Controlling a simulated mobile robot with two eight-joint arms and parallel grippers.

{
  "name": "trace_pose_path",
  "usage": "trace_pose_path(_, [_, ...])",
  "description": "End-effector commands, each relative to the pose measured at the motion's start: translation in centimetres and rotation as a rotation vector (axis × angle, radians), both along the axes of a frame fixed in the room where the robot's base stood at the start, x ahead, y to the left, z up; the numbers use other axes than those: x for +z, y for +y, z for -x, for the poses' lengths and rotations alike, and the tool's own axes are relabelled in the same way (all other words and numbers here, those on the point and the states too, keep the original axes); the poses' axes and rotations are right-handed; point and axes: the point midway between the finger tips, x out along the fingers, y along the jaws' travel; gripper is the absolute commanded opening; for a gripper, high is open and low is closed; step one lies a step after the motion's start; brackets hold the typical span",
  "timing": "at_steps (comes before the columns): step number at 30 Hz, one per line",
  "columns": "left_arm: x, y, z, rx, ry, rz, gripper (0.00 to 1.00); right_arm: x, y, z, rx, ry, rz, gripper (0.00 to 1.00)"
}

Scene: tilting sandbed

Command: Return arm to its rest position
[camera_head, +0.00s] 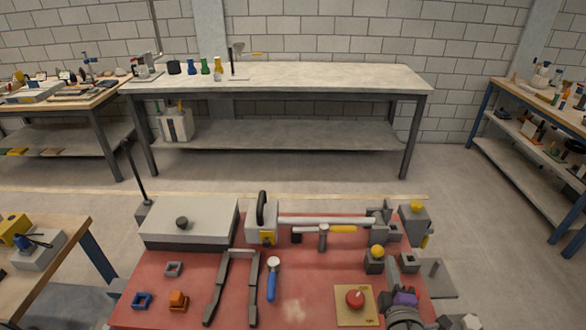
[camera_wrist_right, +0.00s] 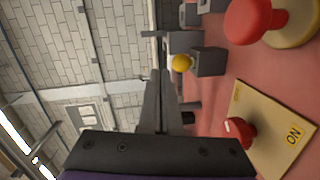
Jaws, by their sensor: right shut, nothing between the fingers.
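My right gripper (camera_head: 391,292) is low at the right of the red bench in the head view, with a purple part behind its fingers. In the wrist view its two dark fingers (camera_wrist_right: 158,76) lie together, shut and empty. They touch no object that I can make out. The plate, marked ON, shows in the wrist view (camera_wrist_right: 275,120). My left gripper is not in view.
A yellow-knobbed block (camera_head: 376,265) stands just beyond my right gripper. A grey box (camera_head: 190,232), dark tongs (camera_head: 252,290) and a blue-handled tool (camera_head: 271,287) lie further left on the red bench (camera_head: 315,270). A long table (camera_head: 320,76) stands behind, across open floor.

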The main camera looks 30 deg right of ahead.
Motion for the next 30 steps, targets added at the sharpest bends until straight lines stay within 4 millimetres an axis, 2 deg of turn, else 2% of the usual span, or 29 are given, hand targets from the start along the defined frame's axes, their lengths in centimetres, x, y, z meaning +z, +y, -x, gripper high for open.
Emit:
trace_pose_path(5, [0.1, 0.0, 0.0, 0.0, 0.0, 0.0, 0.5, 0.2, 0.1, -0.1, -0.006, -0.011, -0.013, 0.0])
trace_pose_path(8, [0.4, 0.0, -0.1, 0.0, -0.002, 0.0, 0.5, 0.8, 0.4, -0.7, -0.033, -0.058, -0.078, 0.0])
trace_pose_path(11, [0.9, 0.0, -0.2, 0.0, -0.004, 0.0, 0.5, 1.4, 1.1, -1.4, -0.095, -0.126, -0.225, 0.0])
trace_pose_path(14, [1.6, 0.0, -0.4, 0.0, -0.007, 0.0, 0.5, 0.7, 2.8, -2.1, -0.176, -0.156, -0.442, 0.0])
trace_pose_path(17, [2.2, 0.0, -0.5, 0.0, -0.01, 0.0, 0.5, -1.2, 6.1, -2.4, -0.252, -0.113, -0.687, 0.0])
trace_pose_path(20, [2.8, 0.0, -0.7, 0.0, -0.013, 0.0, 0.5, -3.3, 11.0, -2.0, -0.307, -0.003, -0.923, 0.0])
trace_pose_path(21, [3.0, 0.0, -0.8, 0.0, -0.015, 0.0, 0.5, -4.1, 13.1, -1.6, -0.322, 0.054, -1.007, 0.0])
trace_pose_path(24, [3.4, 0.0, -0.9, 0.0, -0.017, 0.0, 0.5, -5.2, 18.2, -0.3, -0.345, 0.199, -1.177, 0.0])
trace_pose_path(27, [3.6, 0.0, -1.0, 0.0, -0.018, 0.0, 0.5, -5.5, 21.7, 1.0, -0.353, 0.308, -1.279, 0.0])
trace_pose_path(30, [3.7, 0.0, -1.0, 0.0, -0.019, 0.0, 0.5, -5.6, 23.5, 1.7, -0.355, 0.366, -1.329, 0.0])
